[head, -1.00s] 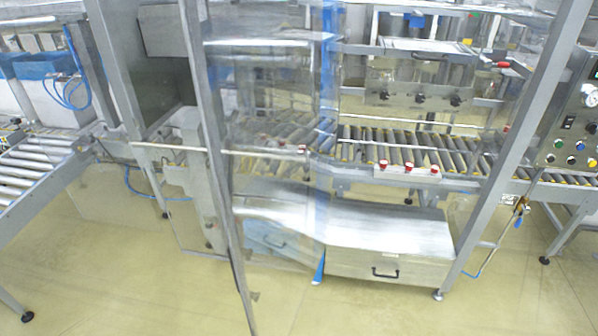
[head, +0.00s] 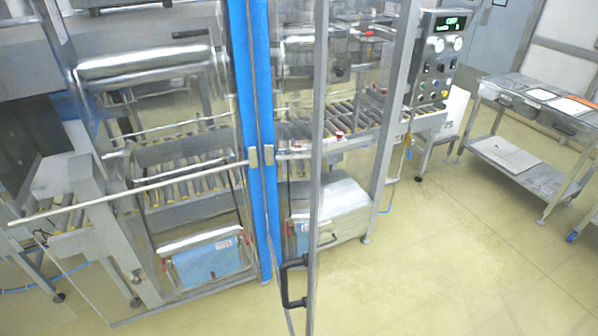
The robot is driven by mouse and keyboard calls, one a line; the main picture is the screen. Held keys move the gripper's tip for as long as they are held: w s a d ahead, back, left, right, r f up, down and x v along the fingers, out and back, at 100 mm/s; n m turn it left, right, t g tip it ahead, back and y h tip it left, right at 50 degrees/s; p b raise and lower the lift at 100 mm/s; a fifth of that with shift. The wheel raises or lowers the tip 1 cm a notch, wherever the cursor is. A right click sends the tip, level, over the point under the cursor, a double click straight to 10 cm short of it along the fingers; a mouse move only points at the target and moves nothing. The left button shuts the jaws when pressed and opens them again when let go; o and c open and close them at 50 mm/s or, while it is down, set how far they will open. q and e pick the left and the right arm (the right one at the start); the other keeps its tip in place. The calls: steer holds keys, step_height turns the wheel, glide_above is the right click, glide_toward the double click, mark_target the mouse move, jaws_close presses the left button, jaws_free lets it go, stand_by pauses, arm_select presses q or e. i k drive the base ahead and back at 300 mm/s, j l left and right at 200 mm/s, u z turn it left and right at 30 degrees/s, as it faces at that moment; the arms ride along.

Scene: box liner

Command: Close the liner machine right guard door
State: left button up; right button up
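The right guard door shows in the head view as a clear panel with a grey metal edge bar (head: 318,150). A black handle (head: 291,284) sits low beside this bar. The bar reaches lower in the picture than the machine's feet, so the door appears to stand open, out from the machine towards me. Its hinge side is hard to make out through the clear panels. The liner machine (head: 160,170) stands behind, with a blue upright (head: 259,140) left of the door bar and a grey right post (head: 393,115). Neither of my grippers is in view.
A control panel (head: 437,57) with a green display and buttons is right of the machine. A metal trolley (head: 545,120) stands at the far right. A roller conveyor (head: 335,120) runs through the machine. The yellowish floor (head: 450,260) at front right is clear.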

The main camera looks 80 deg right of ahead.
mark_target(289, 86)
steer(key=i+l+z, duration=0.1)
steer(key=i+z, duration=0.8)
steer(key=z, duration=2.5)
